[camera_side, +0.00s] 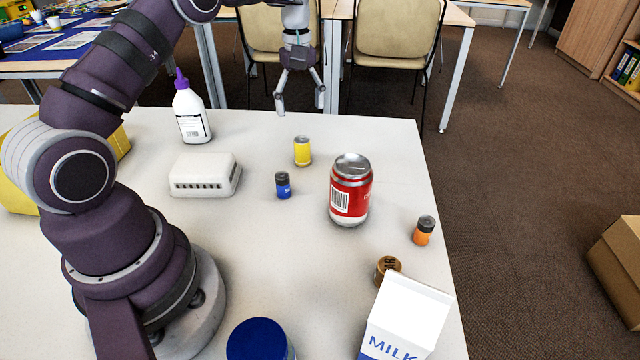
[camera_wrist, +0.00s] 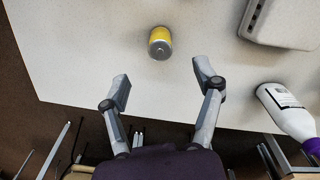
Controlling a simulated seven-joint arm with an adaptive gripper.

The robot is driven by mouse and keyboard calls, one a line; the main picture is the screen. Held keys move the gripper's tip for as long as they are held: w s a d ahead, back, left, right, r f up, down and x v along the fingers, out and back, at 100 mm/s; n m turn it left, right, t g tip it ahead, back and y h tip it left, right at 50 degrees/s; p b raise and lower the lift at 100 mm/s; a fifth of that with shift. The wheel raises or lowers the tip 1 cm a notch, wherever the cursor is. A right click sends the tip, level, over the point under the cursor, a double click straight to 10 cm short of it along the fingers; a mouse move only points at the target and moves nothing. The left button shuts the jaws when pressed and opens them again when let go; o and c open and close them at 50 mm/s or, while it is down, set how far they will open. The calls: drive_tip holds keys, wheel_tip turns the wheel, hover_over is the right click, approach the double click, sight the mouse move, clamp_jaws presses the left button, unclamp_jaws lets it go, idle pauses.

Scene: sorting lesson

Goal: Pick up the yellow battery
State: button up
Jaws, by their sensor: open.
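The yellow battery (camera_side: 302,151) stands upright on the white table (camera_side: 250,240), towards its far edge in the side view. In the wrist view the yellow battery (camera_wrist: 160,42) shows its grey top, ahead of the fingertips and roughly in line with the gap between them. My gripper (camera_side: 300,108) is at the table's far edge in the side view, behind the battery and apart from it. In the wrist view my gripper (camera_wrist: 160,82) has its two fingers spread wide with nothing between them.
A blue battery (camera_side: 283,185), a red can (camera_side: 350,190) and a white box (camera_side: 205,175) stand near the yellow battery. A white bottle (camera_side: 190,112) is to its left. An orange battery (camera_side: 423,231), a brown battery (camera_side: 387,268) and a milk carton (camera_side: 405,318) are nearer.

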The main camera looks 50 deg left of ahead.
sight(302, 152)
drive_tip(key=shift+n, duration=0.4)
drive_tip(key=f, duration=0.8)
drive_tip(key=a+f, duration=0.1)
drive_tip(key=f, duration=0.2)
drive_tip(key=shift+w+f, duration=0.3)
drive_tip(key=shift+f, duration=0.1)
clamp_jaws()
